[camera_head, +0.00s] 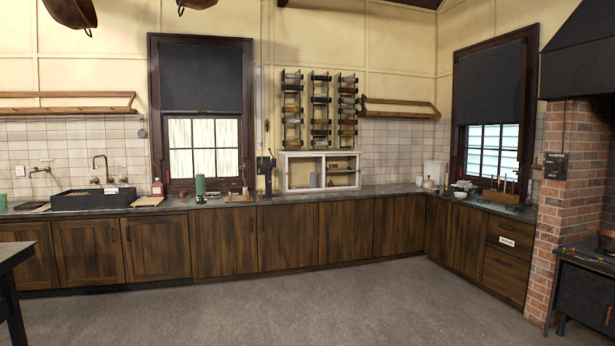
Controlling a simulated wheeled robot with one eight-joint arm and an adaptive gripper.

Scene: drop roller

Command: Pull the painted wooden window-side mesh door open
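A small cream-painted cabinet (320,154) stands on the counter against the back wall, right of the left window. Its front has two framed sections side by side. The right section shows a shelf and small items. At this size I cannot make out the mesh or tell whether a door covers either section. My gripper is not in view.
A grey counter (385,188) over dark wooden cupboards (290,236) runs along the back and turns right. A dark upright tool (266,172) stands left of the painted cabinet. A brick hearth (568,180) is at right, a table edge (12,256) at left. The floor (300,310) is clear.

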